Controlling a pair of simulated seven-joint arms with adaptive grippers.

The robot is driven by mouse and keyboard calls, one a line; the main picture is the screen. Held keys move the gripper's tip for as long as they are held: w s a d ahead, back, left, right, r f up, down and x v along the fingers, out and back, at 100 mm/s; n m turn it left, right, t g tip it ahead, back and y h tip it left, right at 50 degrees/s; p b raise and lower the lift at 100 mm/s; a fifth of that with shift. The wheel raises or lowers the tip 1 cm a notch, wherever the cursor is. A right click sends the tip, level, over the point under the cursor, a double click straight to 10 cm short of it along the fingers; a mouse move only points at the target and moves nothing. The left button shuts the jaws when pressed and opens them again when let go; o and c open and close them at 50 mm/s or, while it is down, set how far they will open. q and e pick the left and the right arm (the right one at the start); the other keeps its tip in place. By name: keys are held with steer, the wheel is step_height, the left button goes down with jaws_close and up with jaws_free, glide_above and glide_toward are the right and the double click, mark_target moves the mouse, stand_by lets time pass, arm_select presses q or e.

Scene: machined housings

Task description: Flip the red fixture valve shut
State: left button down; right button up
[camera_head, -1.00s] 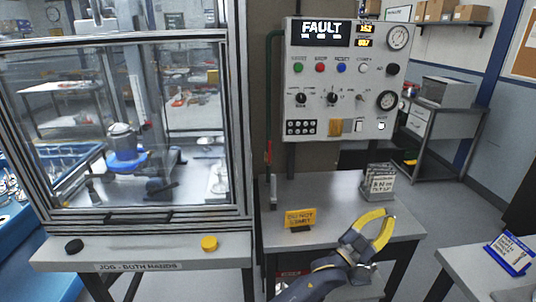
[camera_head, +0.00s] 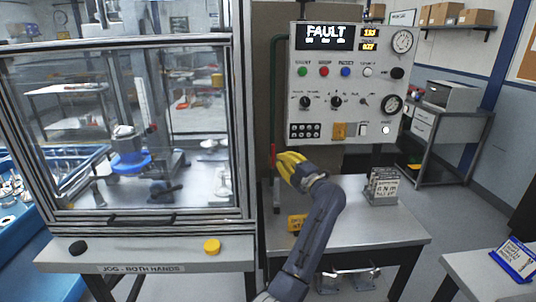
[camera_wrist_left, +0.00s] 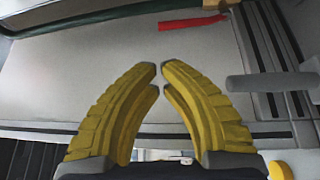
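The red valve handle (camera_head: 273,154) is a thin, upright red lever on the green pipe beside the machine frame. In the left wrist view the red handle (camera_wrist_left: 192,25) lies across the top of the picture, beyond the fingertips and apart from them. My left gripper (camera_head: 280,163) has yellow fingers and is just right of the handle in the head view. In the left wrist view the left gripper (camera_wrist_left: 159,72) is partly open, with a narrow empty gap between its tips. My right gripper is in no view.
The control panel (camera_head: 347,82) reading FAULT hangs above the grey table (camera_head: 390,226). The glazed enclosure (camera_head: 130,130) is to the left.

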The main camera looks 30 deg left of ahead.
mark_target(273, 156)
arm_select(q)
steer(key=shift+w+a+f+n+g+h, duration=0.15)
steer(key=shift+f+g+h, duration=0.1)
steer(key=shift+f, duration=0.2)
steer(key=shift+a+f+n+g+h, duration=0.15)
steer(key=shift+f+h, duration=0.1)
steer(key=shift+f, duration=0.2)
steer(key=x, duration=1)
